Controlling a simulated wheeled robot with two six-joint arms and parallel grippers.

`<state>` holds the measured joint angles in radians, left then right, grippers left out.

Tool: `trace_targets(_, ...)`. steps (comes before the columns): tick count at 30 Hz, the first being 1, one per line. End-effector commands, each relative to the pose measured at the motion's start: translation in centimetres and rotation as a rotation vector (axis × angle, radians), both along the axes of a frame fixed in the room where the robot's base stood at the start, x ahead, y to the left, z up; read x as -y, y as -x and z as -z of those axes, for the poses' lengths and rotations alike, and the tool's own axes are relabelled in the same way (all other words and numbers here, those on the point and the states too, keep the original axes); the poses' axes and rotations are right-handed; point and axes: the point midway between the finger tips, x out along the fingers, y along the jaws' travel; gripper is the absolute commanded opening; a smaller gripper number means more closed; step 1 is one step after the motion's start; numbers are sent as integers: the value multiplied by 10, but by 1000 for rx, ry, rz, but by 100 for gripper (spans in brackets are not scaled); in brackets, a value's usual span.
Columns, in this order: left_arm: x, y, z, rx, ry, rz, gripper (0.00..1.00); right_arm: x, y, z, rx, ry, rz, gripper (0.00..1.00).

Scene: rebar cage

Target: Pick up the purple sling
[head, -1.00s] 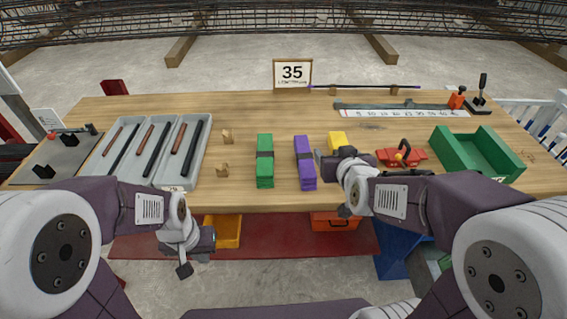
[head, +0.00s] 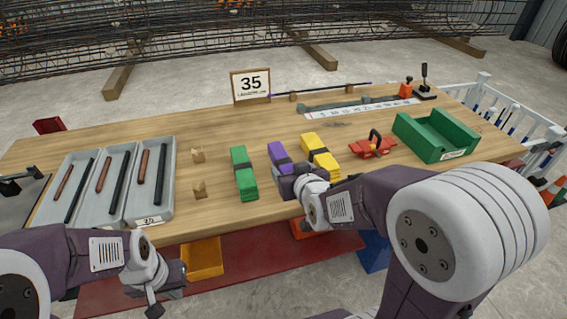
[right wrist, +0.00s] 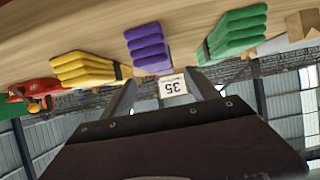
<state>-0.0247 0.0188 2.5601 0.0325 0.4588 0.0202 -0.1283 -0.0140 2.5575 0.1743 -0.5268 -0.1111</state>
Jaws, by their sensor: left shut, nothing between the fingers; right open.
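The purple sling (head: 278,152) lies folded on the wooden table between the green sling (head: 242,170) and the yellow sling (head: 318,152). My right gripper (head: 281,172) is over its near end and hides that part. In the right wrist view the purple sling (right wrist: 148,48) is ahead of the open, empty fingers (right wrist: 164,88), with a gap visible between them. I cannot tell the exact height of the fingers above the table. My left gripper (head: 154,310) is shut and empty, low in front of the table.
A grey tray (head: 128,205) with dark and brown bars lies left. Small wooden blocks (head: 199,188) stand left of the green sling. A red item (head: 372,149) and a green bin (head: 436,138) are right. A sign "35" (head: 250,85) stands behind.

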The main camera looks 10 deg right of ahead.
Motion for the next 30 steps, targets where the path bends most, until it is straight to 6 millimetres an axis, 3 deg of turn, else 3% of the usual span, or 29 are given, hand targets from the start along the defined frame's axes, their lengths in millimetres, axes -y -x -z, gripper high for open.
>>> trace_targets(1,0,0,-14,0,0,0,0,0,-3,-3,-8,1,-1,69)
trace_targets(3,0,0,-8,1,0,0,0,-1,-12,7,-3,-2,-1,69)
trace_targets(11,0,0,-5,0,0,0,0,-2,-26,13,0,-2,-1,69)
trace_targets(18,0,0,3,0,0,0,0,-4,-64,29,0,-2,-2,69)
trace_targets(26,0,0,3,0,0,0,0,-4,-69,30,1,-2,-2,69)
trace_targets(30,0,0,3,0,0,0,0,-4,-69,30,1,-2,-2,36)
